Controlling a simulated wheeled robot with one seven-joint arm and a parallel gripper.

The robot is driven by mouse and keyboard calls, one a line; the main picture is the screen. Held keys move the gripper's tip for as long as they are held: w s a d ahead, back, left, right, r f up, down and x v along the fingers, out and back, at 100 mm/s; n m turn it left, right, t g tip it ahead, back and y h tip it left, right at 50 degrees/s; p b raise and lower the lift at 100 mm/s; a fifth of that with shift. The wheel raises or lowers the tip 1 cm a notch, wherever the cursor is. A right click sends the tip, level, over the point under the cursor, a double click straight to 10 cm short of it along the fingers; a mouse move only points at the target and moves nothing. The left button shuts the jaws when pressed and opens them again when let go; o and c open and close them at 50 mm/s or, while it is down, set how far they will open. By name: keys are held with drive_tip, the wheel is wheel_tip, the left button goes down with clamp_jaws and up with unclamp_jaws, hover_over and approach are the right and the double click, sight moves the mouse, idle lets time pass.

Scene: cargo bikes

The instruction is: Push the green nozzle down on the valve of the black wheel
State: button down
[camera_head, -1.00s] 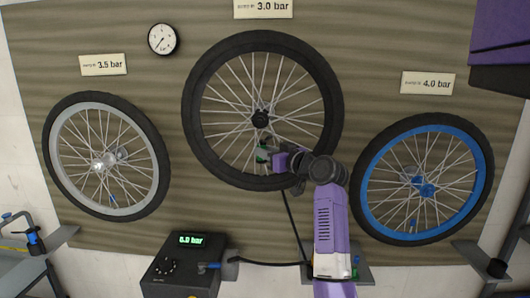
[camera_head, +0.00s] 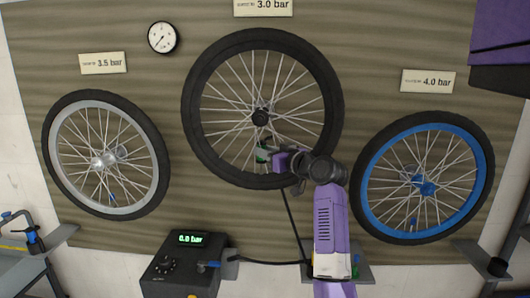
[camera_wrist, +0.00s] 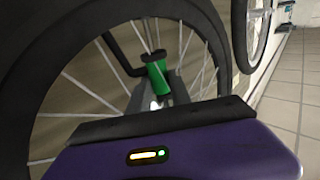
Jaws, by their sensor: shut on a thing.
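The black wheel (camera_head: 331,85) is mounted in the middle of the board, under the 3.0 bar label. My gripper (camera_head: 265,155) is at the lower inside of its rim, among the spokes, and is shut on the green nozzle (camera_head: 261,156). In the wrist view the green nozzle (camera_wrist: 157,77) stands between the spokes just beyond my gripper (camera_wrist: 158,98), with a black hose (camera_wrist: 112,55) curving from its far end. The valve is hidden or too small to make out, so I cannot tell how far the nozzle sits on it.
A grey-rimmed wheel (camera_head: 57,133) is at left and a blue-rimmed wheel (camera_head: 368,190) at right. A pump box (camera_head: 170,275) with a lit green display stands below, its hose running right. A round gauge (camera_head: 162,38) is at upper left. Spokes surround my gripper closely.

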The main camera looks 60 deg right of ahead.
drive_tip(key=shift+f, duration=0.3)
idle(0.4)
drive_tip(key=c, duration=1.1)
unclamp_jaws()
drive_tip(key=shift+o, duration=0.5)
drive_tip(key=shift+s, duration=0.1)
drive_tip(key=v, duration=1)
drive_tip(key=shift+p, duration=0.4)
